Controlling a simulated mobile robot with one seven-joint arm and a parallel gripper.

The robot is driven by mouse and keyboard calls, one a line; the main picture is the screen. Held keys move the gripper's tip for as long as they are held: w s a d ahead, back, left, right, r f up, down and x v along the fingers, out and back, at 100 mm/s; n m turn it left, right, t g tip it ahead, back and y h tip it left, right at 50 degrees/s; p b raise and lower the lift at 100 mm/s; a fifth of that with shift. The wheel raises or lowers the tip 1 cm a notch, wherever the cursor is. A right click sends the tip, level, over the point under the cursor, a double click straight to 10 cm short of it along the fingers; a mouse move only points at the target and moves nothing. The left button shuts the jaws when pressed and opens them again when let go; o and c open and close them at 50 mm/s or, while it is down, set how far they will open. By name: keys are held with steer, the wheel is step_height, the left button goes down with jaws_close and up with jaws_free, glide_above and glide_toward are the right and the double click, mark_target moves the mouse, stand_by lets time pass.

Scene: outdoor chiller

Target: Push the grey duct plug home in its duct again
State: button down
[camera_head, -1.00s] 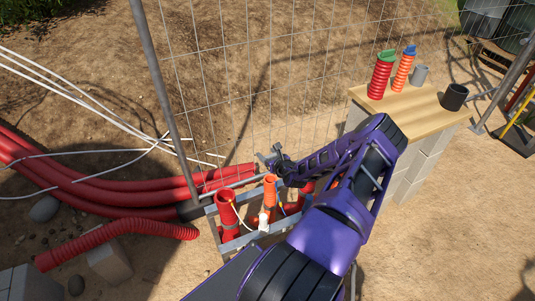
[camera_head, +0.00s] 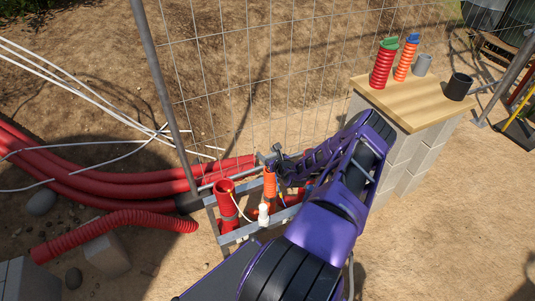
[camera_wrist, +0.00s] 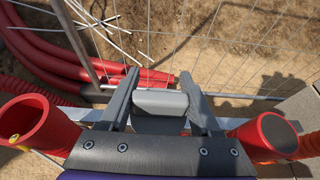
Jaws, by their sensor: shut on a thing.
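My gripper (camera_wrist: 160,88) is shut on the grey duct plug (camera_wrist: 161,103), which sits between the two fingers in the wrist view. In the head view my gripper (camera_head: 269,158) is just above the mouth of the upright orange duct (camera_head: 270,185). The plug's lower end and the orange duct's mouth are hidden from the wrist camera, so I cannot tell whether they touch. A red duct (camera_head: 227,204) stands open to the left.
A metal frame (camera_head: 233,236) surrounds the ducts, with a white fitting (camera_head: 263,211) at its front. A wire mesh fence (camera_head: 240,90) stands behind. A wooden-topped block bench (camera_head: 420,102) at right holds corrugated pipe pieces and two cups. Red pipes (camera_head: 100,183) lie at left.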

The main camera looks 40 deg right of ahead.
steer(key=shift+f, duration=0.2)
steer(key=shift+f+b, duration=0.95)
steer(key=shift+f, duration=0.25)
steer(key=shift+f, duration=0.2)
steer(key=shift+f+b, duration=0.65)
steer(key=shift+f, duration=0.1)
jaws_free()
steer(key=shift+r, duration=0.1)
steer(key=p+v, duration=0.5)
steer(key=v, duration=0.2)
steer(key=shift+p, duration=0.3)
